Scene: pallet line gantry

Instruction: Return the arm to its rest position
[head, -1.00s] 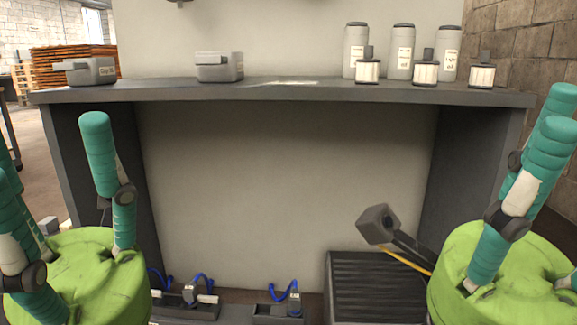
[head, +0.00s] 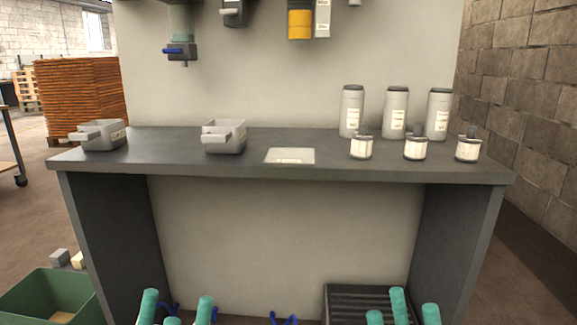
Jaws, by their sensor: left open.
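My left gripper (head: 176,314) shows at the bottom edge, left of centre. Only its teal fingertips are visible, spread apart with nothing between them. My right gripper (head: 403,314) shows at the bottom edge, right of centre. Its teal fingertips are spread much the same way and look empty. Both are low in front of the bench, below its top. The rest of both grippers and both arms are out of view.
The dark bench (head: 335,172) holds two grey bins (head: 104,135) (head: 224,137), a pale plate (head: 290,156), three tall canisters (head: 396,112) and three small jars (head: 415,148). Dispensers (head: 301,20) hang above. A green crate (head: 50,297) stands lower left; a black ribbed tray (head: 365,295) lies below.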

